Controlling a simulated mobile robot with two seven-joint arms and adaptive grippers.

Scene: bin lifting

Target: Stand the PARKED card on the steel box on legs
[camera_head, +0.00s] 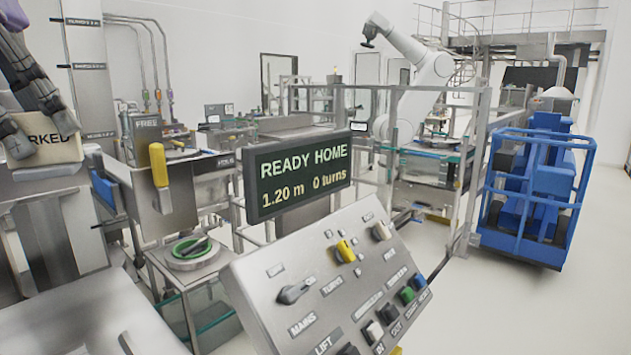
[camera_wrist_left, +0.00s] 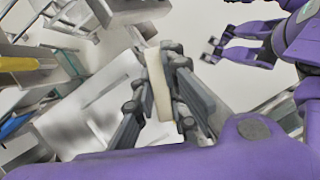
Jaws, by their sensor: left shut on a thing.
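The PARKED card (camera_head: 52,150) is a cream card with dark letters at the left edge of the head view, partly covered by fingers. My left gripper (camera_head: 30,130) is shut on it. In the left wrist view the card (camera_wrist_left: 157,84) shows as a pale narrow slab between the dark fingers. A steel structure (camera_head: 52,235) lies directly below the card; I cannot tell whether they touch. A steel box (camera_head: 185,208) with a yellow handle stands to the right of it. My right gripper (camera_wrist_left: 226,42) shows in the left wrist view, with its fingers apart and empty.
A tilted control panel (camera_head: 320,290) with a READY HOME display (camera_head: 297,175) fills the front middle. A blue caged cart (camera_head: 535,195) stands at the right, with open floor beyond it.

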